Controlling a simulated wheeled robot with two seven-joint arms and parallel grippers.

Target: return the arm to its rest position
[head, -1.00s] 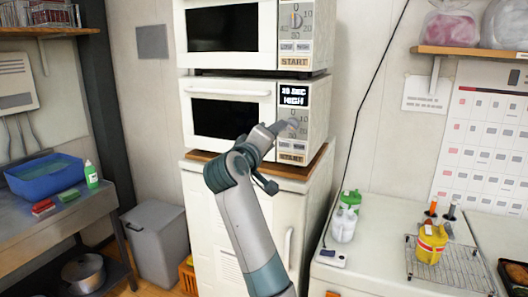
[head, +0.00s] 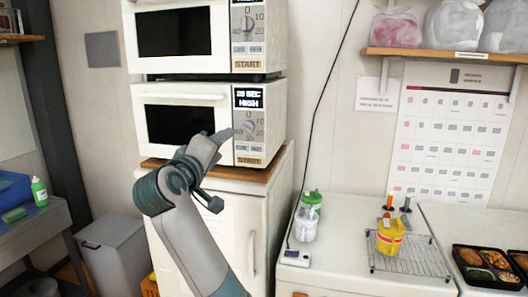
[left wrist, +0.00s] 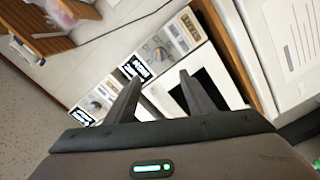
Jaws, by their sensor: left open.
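My left arm reaches up from the bottom of the head view. Its left gripper (head: 222,138) is in front of the lower microwave (head: 180,97), just left of that microwave's dial (head: 248,128). The lower display reads "20 SEC HIGH". In the left wrist view the two fingers of the left gripper (left wrist: 160,88) stand apart with nothing between them. The microwaves show tilted beyond them. How far the fingertips are from the microwave front is hard to tell. My right gripper is not in view.
A second microwave (head: 180,33) stands on top. Both are on a white cabinet (head: 225,215). On the right counter are a green-capped bottle (head: 306,222), a yellow container (head: 389,237) on a wire rack (head: 415,262), and a bento tray (head: 489,283). A grey bin (head: 112,250) stands at left.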

